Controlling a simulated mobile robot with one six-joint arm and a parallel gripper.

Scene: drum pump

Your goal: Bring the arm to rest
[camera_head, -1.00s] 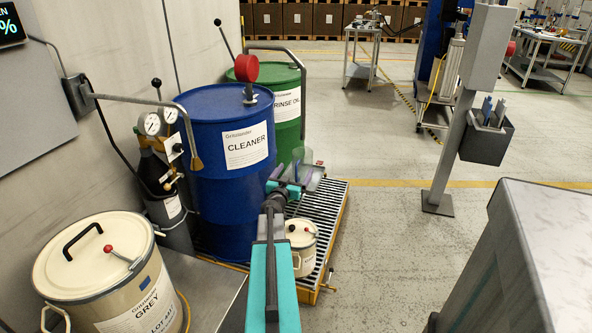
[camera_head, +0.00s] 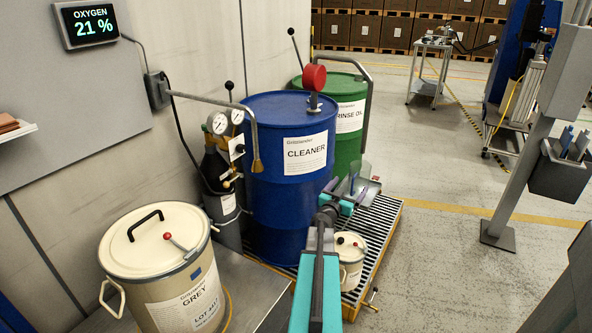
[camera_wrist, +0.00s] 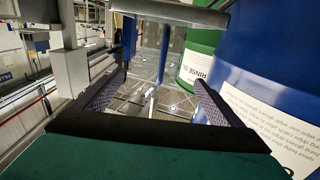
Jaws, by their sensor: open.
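My gripper (camera_head: 354,188) is at the end of my teal and grey arm, in front of and to the right of the blue CLEANER drum (camera_head: 288,170). In the wrist view the two dark fingers (camera_wrist: 156,98) stand wide apart with nothing held between them. The blue drum (camera_wrist: 270,75) and the green RINSE OIL drum (camera_wrist: 201,62) are close on the right of that view. My arm reaches forward above the slatted pallet (camera_head: 386,222). A small cream pail (camera_head: 349,258) stands on the pallet beside my arm and is partly hidden by it.
A cream GREY drum (camera_head: 160,270) stands at front left. Gauges on a dark cylinder (camera_head: 222,190) and a bent pipe (camera_head: 215,101) are left of the blue drum. A grey post (camera_head: 515,190) with a bin stands at right. The floor (camera_head: 440,270) between is clear.

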